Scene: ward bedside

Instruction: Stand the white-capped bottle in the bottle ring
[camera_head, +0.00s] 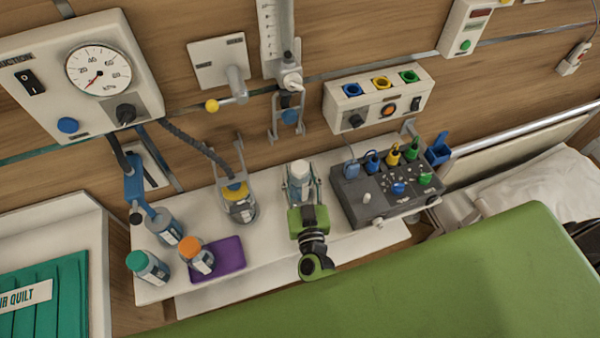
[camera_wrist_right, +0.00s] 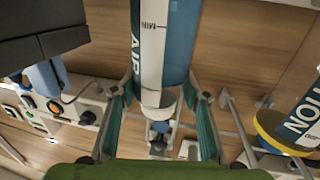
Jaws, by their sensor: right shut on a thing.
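The white-capped bottle (camera_head: 300,178) is upright over the white shelf, between the fingers of my right gripper (camera_head: 301,192). The gripper is shut on it. In the right wrist view, the bottle (camera_wrist_right: 165,45) shows a blue and white label with "AIR" and "MIN", flanked by the green finger pads. A metal bracket with a blue part (camera_head: 289,116) hangs on the wall below the flowmeter, behind the bottle, apart from it. It may be the bottle ring; I cannot tell for sure. Whether the bottle's base touches the shelf is hidden. My left gripper is not in view.
A yellow-capped bottle (camera_head: 240,204) stands in a wire holder to the left. An orange-capped bottle (camera_head: 197,256) is on a purple tray (camera_head: 231,250), beside a green-capped bottle (camera_head: 148,267). A grey device box (camera_head: 352,196) stands right. A green bed (camera_head: 440,270) fills the front.

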